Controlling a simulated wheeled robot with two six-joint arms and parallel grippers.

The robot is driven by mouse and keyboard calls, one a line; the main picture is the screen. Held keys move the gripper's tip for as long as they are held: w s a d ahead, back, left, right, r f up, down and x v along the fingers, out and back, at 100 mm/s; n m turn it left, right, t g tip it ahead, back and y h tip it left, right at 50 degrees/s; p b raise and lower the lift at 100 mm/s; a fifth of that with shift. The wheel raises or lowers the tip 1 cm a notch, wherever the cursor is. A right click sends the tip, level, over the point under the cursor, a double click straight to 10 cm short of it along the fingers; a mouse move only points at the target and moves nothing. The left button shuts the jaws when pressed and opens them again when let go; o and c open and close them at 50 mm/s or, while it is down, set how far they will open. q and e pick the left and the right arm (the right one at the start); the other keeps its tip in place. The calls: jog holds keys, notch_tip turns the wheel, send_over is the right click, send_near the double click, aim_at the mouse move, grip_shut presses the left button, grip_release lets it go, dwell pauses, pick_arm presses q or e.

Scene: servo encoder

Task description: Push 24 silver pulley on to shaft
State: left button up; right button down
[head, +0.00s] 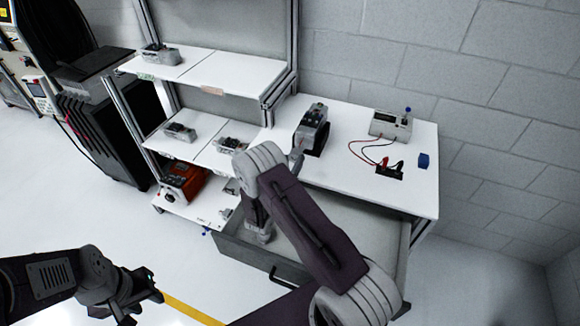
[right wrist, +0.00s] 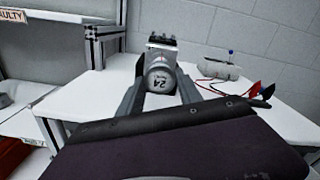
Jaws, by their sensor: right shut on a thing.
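The silver pulley (right wrist: 160,80), marked 24, shows in the right wrist view between the two fingers of my right gripper (right wrist: 161,88), which is shut on it. A grey and black servo unit (head: 314,122) stands on the white bench; it also shows directly behind the pulley in the right wrist view (right wrist: 162,40). In the head view my right gripper (head: 297,155) is at the near side of this unit. The shaft is hidden, so I cannot tell whether the pulley touches it. My left gripper (head: 143,297) is low at the left, empty, with its fingers apart.
An open drawer (head: 340,215) is below my right arm. Shelves (head: 185,140) with several units stand left. The bench's right front is clear.

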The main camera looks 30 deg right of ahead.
jog(key=shift+w+d, duration=0.4)
jog(key=shift+d, duration=0.15)
jog(key=shift+w+d, duration=0.3)
jog(key=shift+d, duration=0.05)
jog(key=c, duration=0.7)
grip_release()
jog(key=shift+s+a, duration=0.15)
jog(key=shift+a, duration=0.05)
jog(key=shift+v, duration=1.25)
jog(key=shift+s+a, duration=0.1)
